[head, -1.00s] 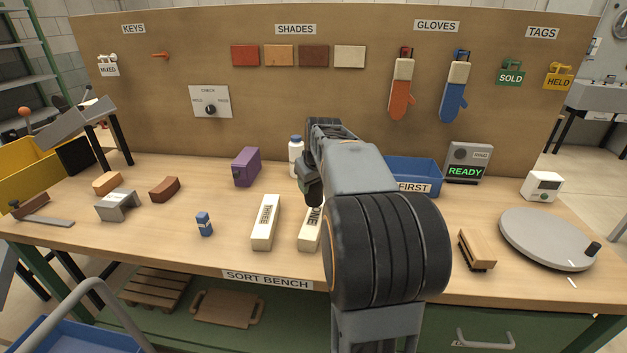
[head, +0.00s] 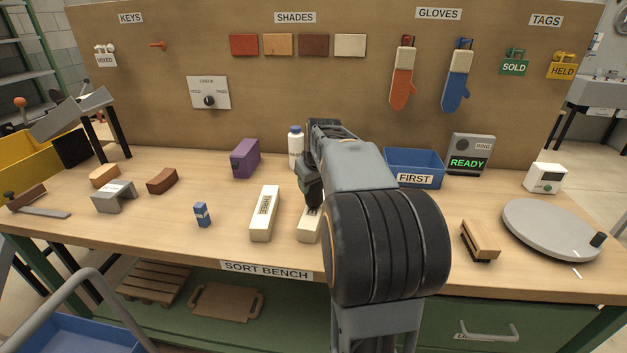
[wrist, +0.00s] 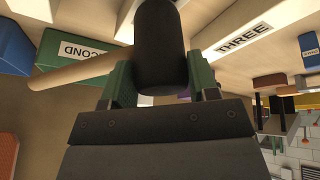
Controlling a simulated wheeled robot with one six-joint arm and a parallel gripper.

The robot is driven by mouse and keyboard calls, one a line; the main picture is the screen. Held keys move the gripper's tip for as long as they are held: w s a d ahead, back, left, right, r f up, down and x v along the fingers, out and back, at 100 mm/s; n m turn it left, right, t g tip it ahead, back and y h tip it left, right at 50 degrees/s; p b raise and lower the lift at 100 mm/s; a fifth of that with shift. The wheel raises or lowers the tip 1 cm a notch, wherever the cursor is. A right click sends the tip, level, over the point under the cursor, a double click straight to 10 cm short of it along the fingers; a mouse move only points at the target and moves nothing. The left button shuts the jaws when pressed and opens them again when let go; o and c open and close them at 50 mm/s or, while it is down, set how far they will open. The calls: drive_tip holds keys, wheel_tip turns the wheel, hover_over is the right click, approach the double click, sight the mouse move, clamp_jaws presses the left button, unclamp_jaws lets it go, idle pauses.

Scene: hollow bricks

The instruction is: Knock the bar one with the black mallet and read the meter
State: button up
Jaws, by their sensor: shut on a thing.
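My gripper (wrist: 160,88) is shut on the black mallet (wrist: 160,45), whose dark head fills the top middle of the wrist view; its wooden handle (wrist: 80,70) points left there. In the head view my gripper (head: 312,190) is low over the far part of the white bar one (head: 308,230), and my arm hides much of both. I cannot tell whether mallet and bar touch. White bar three (head: 264,215) lies just left and also shows in the wrist view (wrist: 250,35). The meter (head: 470,155), marked RING, reads READY in green at the back right.
A blue bin (head: 414,168) labelled FIRST stands behind my arm. A green container (wrist: 85,52) labelled SECOND shows in the wrist view. A brush (head: 480,241) and turntable (head: 553,229) lie right.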

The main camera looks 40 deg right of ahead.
drive_tip(key=shift+f, duration=0.65)
drive_tip(key=shift+r, duration=0.15)
drive_tip(key=shift+c, duration=0.6)
drive_tip(key=shift+r+p, duration=1.4)
drive_tip(key=shift+r, duration=0.2)
wheel_tip(320, 180, up, 4)
drive_tip(key=p, duration=0.3)
drive_tip(key=shift+r, duration=0.1)
